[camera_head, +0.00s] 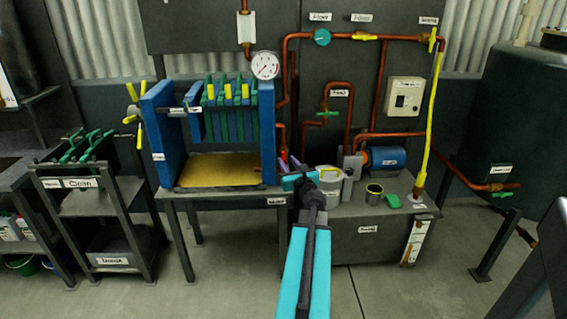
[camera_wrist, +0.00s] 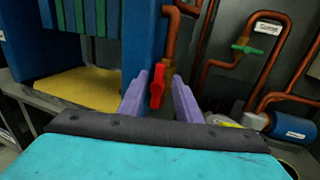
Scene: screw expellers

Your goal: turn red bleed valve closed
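The red bleed valve handle (camera_wrist: 157,88) shows in the wrist view, mounted on copper pipe beside the blue end plate of the press. It stands upright, long side roughly vertical. My gripper (camera_wrist: 158,78) is open, with one purple finger on each side of the handle. The handle looks nearer the left finger; I cannot tell whether they touch. In the head view my gripper (camera_head: 292,163) is by the press's right end, low at the pipework, and my arm hides part of that area.
The blue filter press (camera_head: 158,135) stands on a table, a yellow tray (camera_head: 220,170) below its plates. A green-handled valve (camera_wrist: 247,48) is on a pipe to the right. Floor in front is clear.

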